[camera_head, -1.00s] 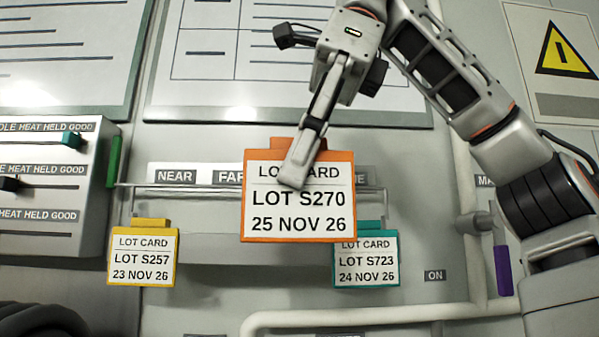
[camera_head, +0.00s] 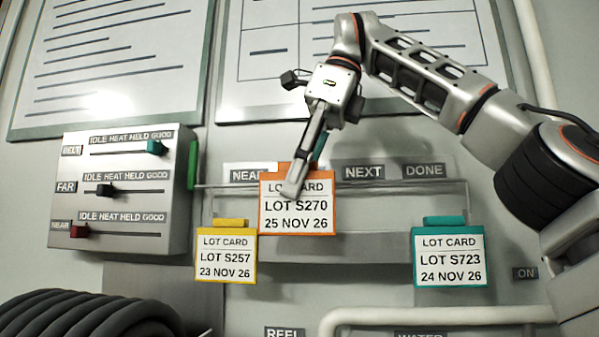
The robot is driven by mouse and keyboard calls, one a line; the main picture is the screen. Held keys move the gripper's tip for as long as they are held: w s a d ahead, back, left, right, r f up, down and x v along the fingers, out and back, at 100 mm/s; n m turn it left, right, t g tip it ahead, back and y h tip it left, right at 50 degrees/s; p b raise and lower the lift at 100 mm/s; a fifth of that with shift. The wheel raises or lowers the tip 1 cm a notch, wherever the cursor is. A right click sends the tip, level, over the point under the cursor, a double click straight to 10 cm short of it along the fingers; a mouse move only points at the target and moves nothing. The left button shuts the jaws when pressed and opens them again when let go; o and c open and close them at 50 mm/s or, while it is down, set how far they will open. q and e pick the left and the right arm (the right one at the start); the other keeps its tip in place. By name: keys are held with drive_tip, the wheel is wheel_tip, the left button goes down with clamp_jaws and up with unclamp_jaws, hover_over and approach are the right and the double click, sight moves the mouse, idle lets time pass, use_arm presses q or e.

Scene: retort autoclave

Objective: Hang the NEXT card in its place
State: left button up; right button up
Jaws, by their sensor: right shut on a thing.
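My right gripper (camera_head: 296,188) is shut on the orange-framed lot card (camera_head: 297,222), which reads LOT S270, 25 NOV 26. It holds the card upright by its top edge, in front of the hanging rail (camera_head: 390,187). The card covers the spot between the NEAR label (camera_head: 244,174) and the NEXT label (camera_head: 363,172). I cannot tell whether the card touches the rail. A yellow card (camera_head: 226,262), LOT S257, hangs at the left, below NEAR. A teal card (camera_head: 450,262), LOT S723, hangs at the right, below the DONE label (camera_head: 424,171). My left gripper is not in view.
A slider box (camera_head: 125,192) with several levers stands at the left, with a green handle (camera_head: 193,164) on its side. Large printed boards (camera_head: 110,60) hang above. The rail below NEXT shows no card. A black coil (camera_head: 85,315) and a pipe (camera_head: 440,316) lie low.

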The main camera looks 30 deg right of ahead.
drive_tip(key=shift+w+d+f, duration=0.55)
drive_tip(key=shift+w+d, duration=0.05)
drive_tip(key=shift+w, duration=0.15)
drive_tip(key=shift+w+d+f, duration=0.55)
drive_tip(key=shift+w+d, duration=0.05)
drive_tip(key=shift+w, duration=0.1)
drive_tip(key=shift+w+d+f, duration=0.7)
drive_tip(key=shift+w+d, duration=0.15)
drive_tip(key=shift+w, duration=0.1)
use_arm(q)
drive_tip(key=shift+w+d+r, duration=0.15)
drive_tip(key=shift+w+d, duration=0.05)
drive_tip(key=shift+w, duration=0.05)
use_arm(e)
drive_tip(key=shift+f, duration=0.55)
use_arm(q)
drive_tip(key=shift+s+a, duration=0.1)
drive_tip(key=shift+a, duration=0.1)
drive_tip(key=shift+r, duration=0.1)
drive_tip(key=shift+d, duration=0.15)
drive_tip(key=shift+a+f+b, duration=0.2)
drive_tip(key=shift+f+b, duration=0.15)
use_arm(e)
drive_tip(key=shift+f, duration=0.7)
use_arm(q)
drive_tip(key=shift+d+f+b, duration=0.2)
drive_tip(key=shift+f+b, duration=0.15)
drive_tip(key=shift+b, duration=0.15)
use_arm(e)
drive_tip(key=shift+f, duration=0.85)
